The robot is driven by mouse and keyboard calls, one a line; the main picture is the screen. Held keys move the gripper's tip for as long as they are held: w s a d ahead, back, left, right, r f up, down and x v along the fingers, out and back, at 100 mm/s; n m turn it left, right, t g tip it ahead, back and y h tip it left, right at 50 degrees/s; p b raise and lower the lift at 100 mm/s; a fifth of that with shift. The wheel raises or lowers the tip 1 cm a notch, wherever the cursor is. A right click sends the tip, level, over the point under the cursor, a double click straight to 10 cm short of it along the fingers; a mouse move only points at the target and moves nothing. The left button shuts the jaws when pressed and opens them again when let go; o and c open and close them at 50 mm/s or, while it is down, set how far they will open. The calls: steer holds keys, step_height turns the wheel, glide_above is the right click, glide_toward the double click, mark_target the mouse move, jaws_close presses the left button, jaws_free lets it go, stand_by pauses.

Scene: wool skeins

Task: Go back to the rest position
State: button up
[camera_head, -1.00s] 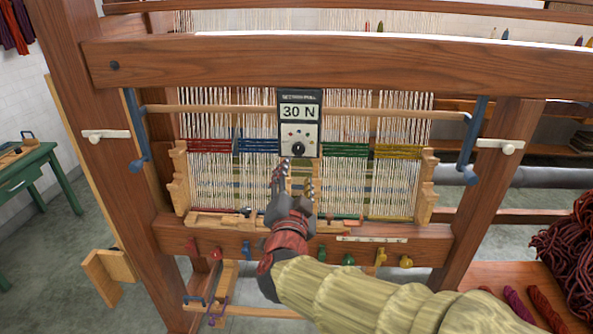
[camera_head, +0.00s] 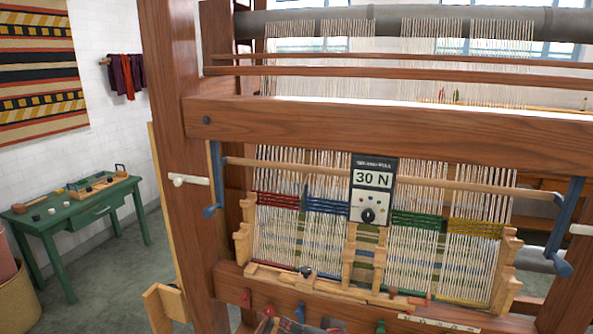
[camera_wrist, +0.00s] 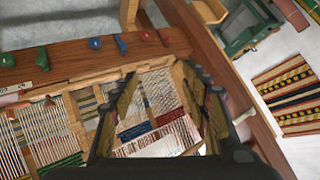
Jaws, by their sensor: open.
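My gripper (camera_wrist: 165,95) is open in the wrist view, with its two dark fingers spread apart and nothing between them. Behind the fingers lies the loom's warp with red and blue woven bands. In the head view only a small dark and red part of my arm shows at the bottom edge, so the fingertips are hidden there. The wooden loom (camera_head: 400,125) fills the middle and right of the head view. A gauge reading 30 N (camera_head: 371,190) hangs in front of the warp (camera_head: 330,225).
A green table (camera_head: 95,205) with small tools stands at the left. A striped textile (camera_head: 40,70) hangs on the wall. Coloured pegs (camera_wrist: 95,43) stick out of the loom's lower beam. The floor (camera_head: 110,275) between table and loom is clear.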

steer(key=s+d+f+n+g+h, duration=0.1)
steer(key=s+d+g, duration=0.1)
steer(key=s+d, duration=0.4)
steer(key=s+d+f+n+g+h, duration=0.1)
steer(key=s+d+f+n+g, duration=0.2)
steer(key=s, duration=0.5)
steer(key=s+d+r+m+t+h, duration=0.1)
steer(key=s+d+r+m+h, duration=0.1)
steer(key=d+r, duration=0.3)
steer(key=s+d, duration=0.1)
steer(key=d, duration=0.3)
steer(key=shift+s+m, duration=0.4)
steer(key=shift+c, duration=0.2)
